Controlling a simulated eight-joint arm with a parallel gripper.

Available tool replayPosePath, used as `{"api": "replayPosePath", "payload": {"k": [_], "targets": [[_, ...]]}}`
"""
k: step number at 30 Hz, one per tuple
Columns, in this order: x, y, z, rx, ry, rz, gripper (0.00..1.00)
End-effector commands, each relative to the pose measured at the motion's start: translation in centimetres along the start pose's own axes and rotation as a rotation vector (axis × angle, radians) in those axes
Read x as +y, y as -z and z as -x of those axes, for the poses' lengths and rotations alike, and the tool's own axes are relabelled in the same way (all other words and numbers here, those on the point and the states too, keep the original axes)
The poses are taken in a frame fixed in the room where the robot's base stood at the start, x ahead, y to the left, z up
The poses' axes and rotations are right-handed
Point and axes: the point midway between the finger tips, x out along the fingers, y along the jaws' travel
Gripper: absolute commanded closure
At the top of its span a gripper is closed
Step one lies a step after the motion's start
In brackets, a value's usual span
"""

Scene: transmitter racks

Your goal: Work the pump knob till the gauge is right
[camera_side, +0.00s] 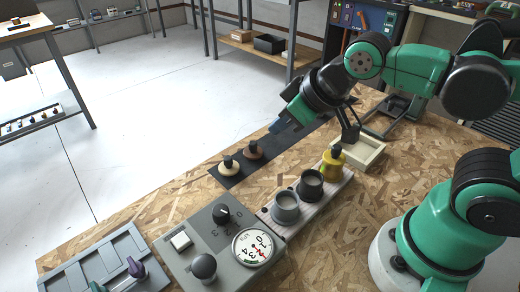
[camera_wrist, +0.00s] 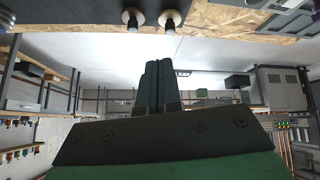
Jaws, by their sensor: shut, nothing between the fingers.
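A grey control box (camera_side: 190,255) stands at the front of the chipboard bench in the side view. I cannot tell which is the pump knob. A round white gauge (camera_side: 253,247) with a red needle is at its right corner; its numerals appear upside down and the exact reading is too small to tell. My gripper (camera_side: 279,127) is shut and empty, above the bench's far edge, well away from the box. Its fingers also show in the wrist view (camera_wrist: 159,82).
A pale rack holds two grey cups (camera_side: 286,207) and a yellow bottle-like piece (camera_side: 332,163). Two dark-topped knobs (camera_side: 230,166) sit on a black strip. A cream tray (camera_side: 368,151) lies behind the rack. A grey slatted panel (camera_side: 98,265) is at front left.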

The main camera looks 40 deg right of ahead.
Motion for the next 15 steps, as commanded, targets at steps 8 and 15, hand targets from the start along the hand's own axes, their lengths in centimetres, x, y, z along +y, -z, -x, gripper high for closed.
{"api": "replayPosePath", "payload": {"k": [8, 15], "targets": [[-11.0, 2.6, 1.5, 0.147, 0.177, 0.613, 1.00], [-18.0, 2.5, 3.8, 0.280, 0.277, 0.969, 1.00]]}}
